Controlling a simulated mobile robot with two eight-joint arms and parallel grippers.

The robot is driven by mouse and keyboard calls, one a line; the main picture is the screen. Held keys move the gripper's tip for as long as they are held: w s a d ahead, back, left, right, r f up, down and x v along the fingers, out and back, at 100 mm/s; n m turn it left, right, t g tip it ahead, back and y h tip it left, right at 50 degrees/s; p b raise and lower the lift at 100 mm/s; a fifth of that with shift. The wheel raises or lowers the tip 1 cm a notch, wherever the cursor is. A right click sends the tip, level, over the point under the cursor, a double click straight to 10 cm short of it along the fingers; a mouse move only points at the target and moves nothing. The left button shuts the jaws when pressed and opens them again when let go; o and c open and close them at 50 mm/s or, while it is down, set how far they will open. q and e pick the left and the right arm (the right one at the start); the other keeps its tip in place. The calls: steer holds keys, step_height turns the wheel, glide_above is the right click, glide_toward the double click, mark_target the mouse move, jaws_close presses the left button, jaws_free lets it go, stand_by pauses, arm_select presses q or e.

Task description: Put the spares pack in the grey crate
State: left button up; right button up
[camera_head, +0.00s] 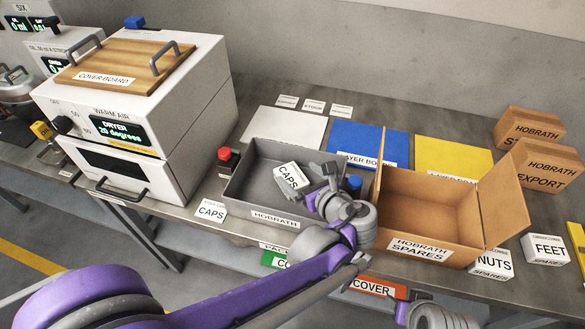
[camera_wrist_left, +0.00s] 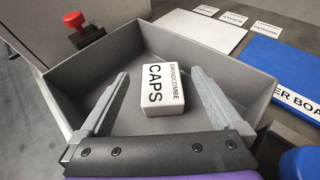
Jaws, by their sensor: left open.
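A white pack marked CAPS (camera_head: 290,177) lies inside the grey crate (camera_head: 262,217), which is labelled HOBRATH. The pack also shows in the left wrist view (camera_wrist_left: 152,84), resting on the crate floor near its middle. My left gripper (camera_head: 318,186) is over the crate's right part. In the left wrist view its two fingers (camera_wrist_left: 160,74) are spread on either side of the pack, apart from it, with nothing between them held. Other white packs marked NUTS (camera_head: 491,263) and FEET (camera_head: 545,249) stand at the right, and a white CAPS piece (camera_head: 210,211) is left of the crate.
An open cardboard box labelled HOBRATH SPARES (camera_head: 419,248) stands right of the crate, flaps up. A dryer (camera_head: 140,110) stands left. A red-topped button (camera_head: 226,158) is beside the crate. White, blue (camera_head: 365,142) and yellow boards lie behind. Small cartons (camera_head: 545,170) are far right.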

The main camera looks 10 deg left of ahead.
arm_select(q)
steer(key=v, duration=0.7)
